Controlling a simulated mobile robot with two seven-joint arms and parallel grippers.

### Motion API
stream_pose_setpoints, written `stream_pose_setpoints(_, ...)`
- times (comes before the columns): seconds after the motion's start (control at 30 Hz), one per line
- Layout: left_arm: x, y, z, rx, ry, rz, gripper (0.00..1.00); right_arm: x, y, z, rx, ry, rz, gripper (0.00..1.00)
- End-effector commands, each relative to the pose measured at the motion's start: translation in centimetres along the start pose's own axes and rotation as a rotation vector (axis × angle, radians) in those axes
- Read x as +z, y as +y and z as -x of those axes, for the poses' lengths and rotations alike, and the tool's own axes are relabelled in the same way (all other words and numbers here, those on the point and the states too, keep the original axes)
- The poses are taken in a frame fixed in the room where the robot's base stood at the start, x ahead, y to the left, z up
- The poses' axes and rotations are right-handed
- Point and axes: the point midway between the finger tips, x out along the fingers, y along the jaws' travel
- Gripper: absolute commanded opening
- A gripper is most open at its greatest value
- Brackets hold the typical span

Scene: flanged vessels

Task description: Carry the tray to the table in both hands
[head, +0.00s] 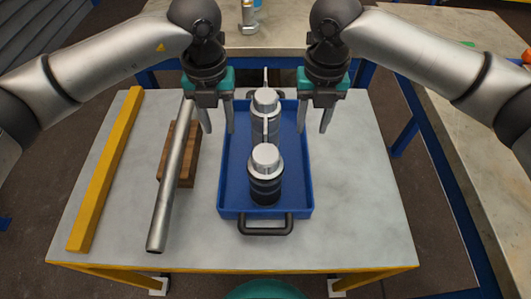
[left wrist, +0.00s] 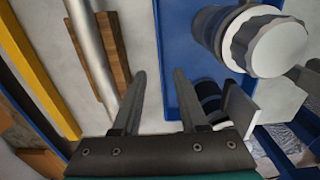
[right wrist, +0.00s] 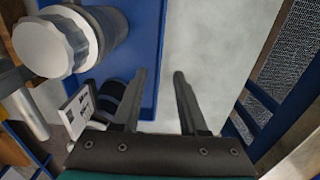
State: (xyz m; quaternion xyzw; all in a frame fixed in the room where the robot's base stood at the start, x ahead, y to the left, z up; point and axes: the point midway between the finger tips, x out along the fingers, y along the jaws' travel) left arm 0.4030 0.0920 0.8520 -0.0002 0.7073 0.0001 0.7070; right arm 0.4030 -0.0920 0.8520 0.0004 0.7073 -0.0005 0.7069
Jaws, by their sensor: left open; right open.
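The blue tray (head: 231,190) rests on a grey-topped bench, with a black handle (head: 265,226) at its near end. Two metal flanged vessels stand in it, a near one (head: 265,170) and a far one (head: 264,105). My left gripper (head: 219,131) is open and points down over the tray's left side wall; in the left wrist view the wall (left wrist: 160,60) lines up between the fingers. My right gripper (head: 313,131) is open over the right side wall; in the right wrist view that wall (right wrist: 158,60) also lines up between the fingers. The tray's far end is partly hidden.
Left of the tray lie a metal pipe (head: 166,205) leaning on a wooden block (head: 188,165) and a yellow bar (head: 105,165). Bare bench top (head: 360,190) lies right of the tray. Another table (head: 289,30) stands behind, and another stands at the right (head: 440,60).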

Motion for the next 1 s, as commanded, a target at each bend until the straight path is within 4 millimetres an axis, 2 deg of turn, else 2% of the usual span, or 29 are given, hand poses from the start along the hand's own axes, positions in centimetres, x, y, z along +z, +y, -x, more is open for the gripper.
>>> stream_pose_setpoints(0.03,-0.1,0.0,-1.2,0.002,0.005,0.0,0.42,-0.1,0.0,-1.2,-0.001,0.004,-0.001,0.42)
stream_pose_setpoints(0.2,-0.1,0.0,-4.5,0.002,0.004,0.0,0.42,-0.1,0.0,-4.5,-0.001,0.004,0.0,0.42)
stream_pose_setpoints(0.4,-0.1,0.0,-7.4,0.001,0.003,0.001,0.42,-0.1,0.0,-7.4,-0.001,0.002,0.001,0.42)
stream_pose_setpoints(0.6,0.0,0.0,-8.7,-0.001,0.0,-0.001,0.42,0.0,0.0,-8.7,0.0,0.001,0.001,0.42)
stream_pose_setpoints(0.9,0.0,0.0,-8.8,0.0,0.0,-0.001,0.42,0.0,0.0,-8.8,0.0,0.0,0.001,0.42)
stream_pose_setpoints(1.0,0.0,0.0,-8.8,0.0,0.0,-0.001,0.32,0.0,0.0,-8.8,0.0,0.0,0.001,0.32)
